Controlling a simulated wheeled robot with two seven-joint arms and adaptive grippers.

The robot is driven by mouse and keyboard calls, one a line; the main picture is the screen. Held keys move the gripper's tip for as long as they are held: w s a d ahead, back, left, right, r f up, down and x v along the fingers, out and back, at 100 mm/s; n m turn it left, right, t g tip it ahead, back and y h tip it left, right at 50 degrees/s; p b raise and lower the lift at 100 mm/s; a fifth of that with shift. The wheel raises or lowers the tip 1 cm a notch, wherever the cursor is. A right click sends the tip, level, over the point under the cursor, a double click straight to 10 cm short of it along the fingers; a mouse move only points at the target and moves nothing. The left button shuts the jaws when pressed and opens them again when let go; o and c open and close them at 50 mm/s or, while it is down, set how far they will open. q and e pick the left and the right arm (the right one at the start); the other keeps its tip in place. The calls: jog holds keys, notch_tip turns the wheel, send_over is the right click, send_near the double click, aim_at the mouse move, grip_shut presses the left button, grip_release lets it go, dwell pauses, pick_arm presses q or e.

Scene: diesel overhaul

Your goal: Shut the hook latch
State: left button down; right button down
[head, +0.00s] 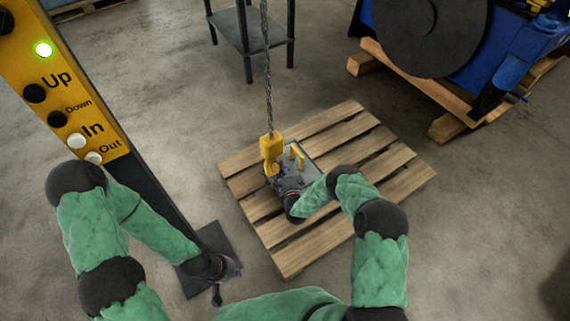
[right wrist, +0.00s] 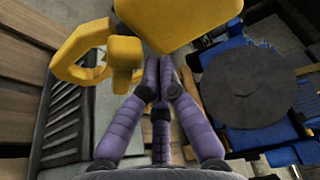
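A yellow hook block (head: 271,148) hangs on a chain over a dark grey metal part (head: 313,150) on the pallet. A yellow upright piece (head: 297,157) stands just right of the block. In the right wrist view, a large yellow body (right wrist: 175,22) fills the top, and a curved yellow piece (right wrist: 68,62) shows at left; I cannot tell whether it is the hook. My right gripper (right wrist: 158,64) has its fingertips together just below the yellow body; contact is unclear. The latch cannot be made out. My left gripper (head: 228,270) is low at left, away from the hook.
The wooden pallet (head: 390,183) lies under the part. A yellow control post (head: 75,95) with Up, Down, In and Out buttons stands at left. A blue engine (head: 510,40) sits on timbers at upper right. A dark table (head: 237,28) stands behind. Floor right of the pallet is clear.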

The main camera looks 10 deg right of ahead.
pick_arm(q)
jog(key=shift+f, duration=0.25)
pick_arm(e)
jog(key=shift+s+a+f, duration=0.15)
jog(key=shift+a, duration=0.2)
dwell(0.3)
